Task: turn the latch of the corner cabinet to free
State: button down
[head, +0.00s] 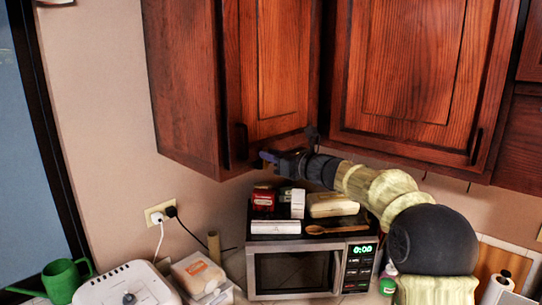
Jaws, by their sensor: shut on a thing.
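The corner cabinet (278,65) is the reddish wood wall cabinet in the middle of the head view, and its door looks closed. A dark vertical handle (242,141) is on the door's lower left. My gripper (268,157) reaches in from the right, just under the door's lower edge and to the right of the handle. Its fingers are shut at the cabinet's lower edge, on what appears to be the latch. The latch itself is too small and too covered by the fingers to make out, so its turn position cannot be told.
A microwave (295,272) stands below my gripper, with several boxes and a wooden spoon (337,230) on top. Another wall cabinet (415,75) is close on the right, above my arm. Bare wall (110,120) lies to the left.

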aim_at(265, 164)
jog(key=shift+f+b, duration=0.1)
jog(key=shift+b, duration=0.2)
jog(key=n+b, duration=0.3)
jog(key=b, duration=0.1)
jog(key=s+a+f+n+b, duration=0.1)
jog(key=n+b, duration=0.2)
jog(key=b, duration=0.1)
jog(key=s+n+b, duration=0.1)
jog(key=n+b, duration=0.2)
jog(key=b, duration=0.1)
jog(key=shift+a+f, duration=0.3)
jog(key=n+b, duration=0.3)
jog(key=f+n+b, duration=0.1)
jog(key=shift+s+a+f+n, duration=0.1)
jog(key=shift+s+a+n, duration=0.15)
jog(key=shift+s+n, duration=0.15)
jog(key=n+b, duration=0.1)
jog(key=n, duration=0.1)
jog(key=f+n+b, duration=0.1)
jog(key=n+b, duration=0.1)
jog(key=shift+a, duration=0.1)
jog(key=c, duration=1.4)
grip_release()
jog(key=shift+s+b, duration=0.1)
jog(key=shift+b, duration=0.2)
